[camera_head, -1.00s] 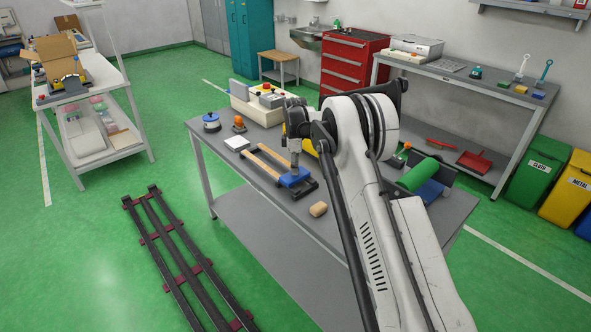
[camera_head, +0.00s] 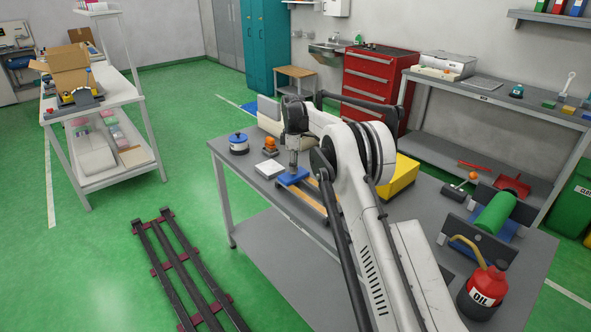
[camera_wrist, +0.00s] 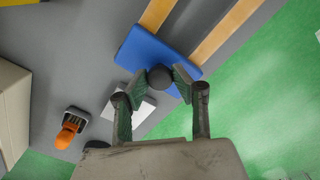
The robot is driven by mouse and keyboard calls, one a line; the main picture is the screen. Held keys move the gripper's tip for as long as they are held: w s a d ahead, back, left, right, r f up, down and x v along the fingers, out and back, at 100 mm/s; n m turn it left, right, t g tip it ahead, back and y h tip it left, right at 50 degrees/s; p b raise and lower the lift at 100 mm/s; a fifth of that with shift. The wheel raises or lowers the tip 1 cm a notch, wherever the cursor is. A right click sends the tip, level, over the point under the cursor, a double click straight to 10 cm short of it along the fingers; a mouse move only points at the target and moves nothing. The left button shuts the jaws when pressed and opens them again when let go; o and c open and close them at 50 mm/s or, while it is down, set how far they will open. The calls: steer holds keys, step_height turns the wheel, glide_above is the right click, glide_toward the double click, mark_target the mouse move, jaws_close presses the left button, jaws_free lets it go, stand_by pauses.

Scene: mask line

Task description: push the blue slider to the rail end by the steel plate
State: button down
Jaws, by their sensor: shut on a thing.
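In the wrist view, my gripper's fingers (camera_wrist: 160,84) are shut on the dark round knob (camera_wrist: 159,75) on top of the blue slider (camera_wrist: 150,48). The steel plate (camera_wrist: 144,109) lies close to the slider's edge there, partly hidden by a finger. I cannot tell whether slider and plate touch.
A blue-topped round item (camera_head: 238,143) and an orange-topped item (camera_head: 270,146) stand behind the plate, with a beige box (camera_head: 268,117) beyond. A yellow block (camera_head: 400,176), a green roller (camera_head: 494,212) and a red oil can (camera_head: 484,292) stand to the right on the bench (camera_head: 390,229).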

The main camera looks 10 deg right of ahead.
steer(key=shift+w+a+r, duration=0.1)
steer(key=shift+w+a, duration=0.05)
steer(key=shift+w, duration=0.2)
steer(key=c, duration=1.4)
jaws_free()
steer(key=shift+w+a, duration=0.1)
step_height(320, 180, up, 12)
